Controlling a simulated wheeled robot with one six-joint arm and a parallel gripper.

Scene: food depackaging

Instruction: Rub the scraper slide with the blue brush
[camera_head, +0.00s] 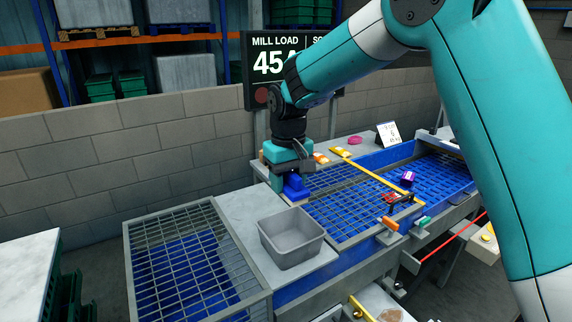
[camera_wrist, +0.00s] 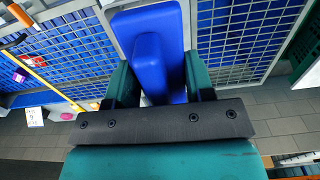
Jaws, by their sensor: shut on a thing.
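My gripper (camera_head: 291,170) is shut on the blue brush (camera_head: 295,187), which hangs below it at the left edge of the blue grated bed. In the wrist view the brush (camera_wrist: 155,50) sits between the two green fingers of my gripper (camera_wrist: 160,80). Its lower face is hidden, so I cannot tell whether it touches the surface. A long yellow bar (camera_head: 375,171) lies across the grated bed to the right of the brush; it also shows in the wrist view (camera_wrist: 48,83). I cannot tell for sure which part is the scraper slide.
A grey bin (camera_head: 300,254) stands on the ledge in front of the brush. A purple item (camera_head: 407,175) and a red and black piece (camera_head: 398,197) are on the bed to the right. A white card (camera_head: 388,134) and a pink item (camera_head: 355,140) stand behind.

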